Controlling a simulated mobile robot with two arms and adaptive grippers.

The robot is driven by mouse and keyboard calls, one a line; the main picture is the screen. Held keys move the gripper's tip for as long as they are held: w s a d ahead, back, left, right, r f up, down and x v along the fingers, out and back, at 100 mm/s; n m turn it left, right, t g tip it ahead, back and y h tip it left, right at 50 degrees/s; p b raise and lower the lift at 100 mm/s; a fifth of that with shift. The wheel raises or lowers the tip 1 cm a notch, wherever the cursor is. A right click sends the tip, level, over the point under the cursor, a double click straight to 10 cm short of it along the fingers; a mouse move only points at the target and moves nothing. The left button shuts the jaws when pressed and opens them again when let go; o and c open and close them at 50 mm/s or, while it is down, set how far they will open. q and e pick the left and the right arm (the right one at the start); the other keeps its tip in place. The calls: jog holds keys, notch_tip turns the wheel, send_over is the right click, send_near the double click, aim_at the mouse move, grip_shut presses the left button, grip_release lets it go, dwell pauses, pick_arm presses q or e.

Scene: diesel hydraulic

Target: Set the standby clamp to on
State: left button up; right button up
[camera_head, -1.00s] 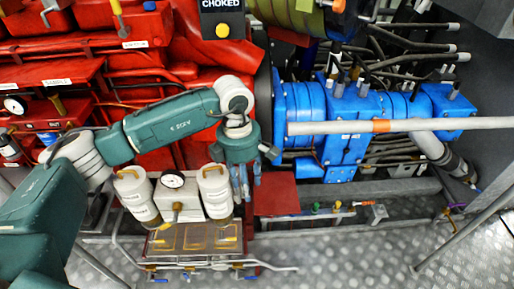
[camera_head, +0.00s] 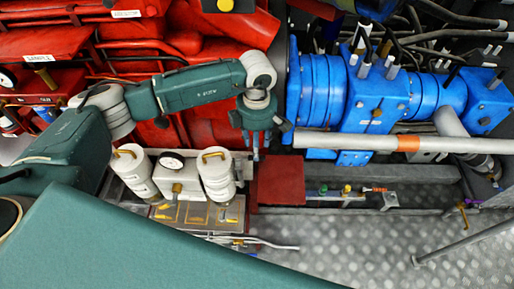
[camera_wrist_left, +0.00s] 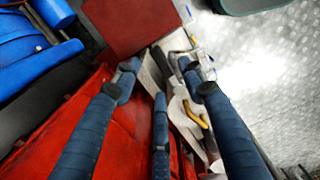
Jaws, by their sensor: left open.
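I cannot pick out which part is the standby clamp; no readable label names it. Small fittings with a green knob (camera_head: 323,190), a yellow knob (camera_head: 347,189) and an orange-tipped handle (camera_head: 375,189) sit on a low rail right of a dark red plate (camera_head: 282,180). My left gripper (camera_head: 256,147) points down, open and empty, above and left of that plate, beside a white canister (camera_head: 216,176). In the left wrist view its blue fingers (camera_wrist_left: 164,88) are spread, with the red plate (camera_wrist_left: 130,25) beyond them and a yellow handle (camera_wrist_left: 197,115) behind. My right gripper is out of view.
A blue machine (camera_head: 373,100) and a grey pipe (camera_head: 345,141) with an orange band lie to the right. A gauge box (camera_head: 178,180) stands between two white canisters. Metal floor (camera_head: 350,240) is open in front. A teal link of mine covers the lower left.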

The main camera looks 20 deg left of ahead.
pick_arm(q)
notch_tip(320, 180, down, 4)
jog(key=shift+f+p, duration=0.1)
jog(key=shift+p, duration=0.2)
jog(key=shift+w, duration=0.1)
jog(key=shift+c, duration=1)
grip_shut()
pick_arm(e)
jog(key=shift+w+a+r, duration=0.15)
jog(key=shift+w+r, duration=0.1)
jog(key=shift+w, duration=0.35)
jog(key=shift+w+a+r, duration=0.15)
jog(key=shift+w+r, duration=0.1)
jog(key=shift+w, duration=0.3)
